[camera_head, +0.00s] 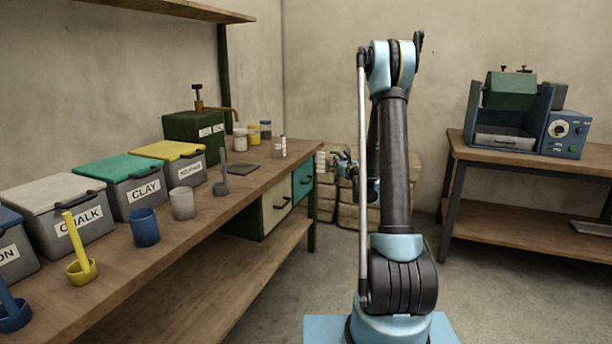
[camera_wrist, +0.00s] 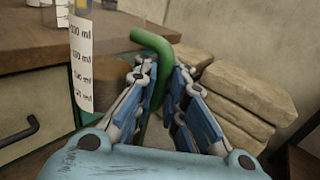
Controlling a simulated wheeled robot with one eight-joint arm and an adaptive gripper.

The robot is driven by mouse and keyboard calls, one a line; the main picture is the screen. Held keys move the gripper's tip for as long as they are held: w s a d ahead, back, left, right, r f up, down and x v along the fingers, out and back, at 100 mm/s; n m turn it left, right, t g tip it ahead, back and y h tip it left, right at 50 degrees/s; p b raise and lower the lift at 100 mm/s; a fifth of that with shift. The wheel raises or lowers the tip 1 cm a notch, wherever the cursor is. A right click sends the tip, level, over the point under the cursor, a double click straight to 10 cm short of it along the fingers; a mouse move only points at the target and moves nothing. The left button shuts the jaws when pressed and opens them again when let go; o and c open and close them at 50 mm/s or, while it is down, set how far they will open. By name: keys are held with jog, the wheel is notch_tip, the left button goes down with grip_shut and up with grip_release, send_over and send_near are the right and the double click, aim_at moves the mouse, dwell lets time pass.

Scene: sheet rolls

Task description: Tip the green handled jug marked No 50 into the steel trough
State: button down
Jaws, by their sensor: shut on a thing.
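My gripper (camera_wrist: 162,85) is shut on a green handle (camera_wrist: 155,42) in the wrist view. A pale scale strip (camera_wrist: 82,65) with mirrored printing stands to the left of the handle, apparently on the jug's clear body; the No 50 mark cannot be read. In the head view my gripper (camera_head: 346,160) is small, beyond my arm, past the workbench end, with a pale piece of the jug (camera_head: 320,160) at its left. A grey steel trough (camera_head: 504,140) sits in the blue frame on the right table. What the jug holds is hidden.
The left workbench (camera_head: 225,205) carries bins, cups, ladles and small jars. Stacked tan sacks (camera_head: 325,207) lie behind my gripper. The right table (camera_head: 570,163) holds a blue control box (camera_head: 567,136) beside the frame. Open floor lies between bench and table.

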jog(key=w+d+f+m+h, duration=0.1)
jog(key=w+d+m+h, duration=0.2)
jog(key=w+d+h, duration=0.1)
jog(key=shift+w+d+f+h, duration=0.2)
jog(key=shift+w+d+h, duration=0.1)
jog(key=shift+h, duration=0.2)
jog(key=shift+s, duration=0.15)
